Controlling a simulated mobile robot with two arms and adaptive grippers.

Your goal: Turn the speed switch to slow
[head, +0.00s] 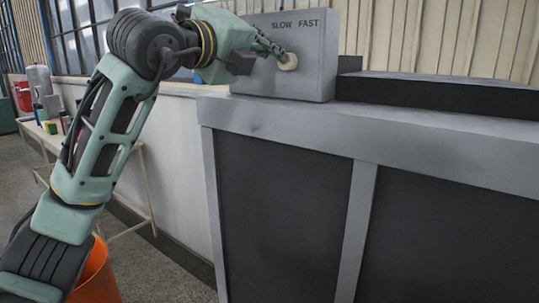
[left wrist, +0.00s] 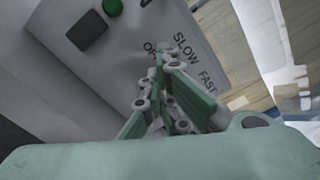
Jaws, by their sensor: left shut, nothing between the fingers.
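The grey control box (head: 312,75) stands on the cabinet top, with the words SLOW and FAST printed on its face. In the left wrist view the shut fingertips (left wrist: 159,55) are close to the box face (left wrist: 60,60), beside SLOW and FAST. The switch is not clear there, so its setting cannot be read. My right gripper is out of view.
A green button (left wrist: 113,7) and a dark square part (left wrist: 87,32) are on the box face. The grey and black cabinet (head: 280,200) fills the lower right. A table (head: 37,132) with small items and an orange bucket (head: 97,275) are at left.

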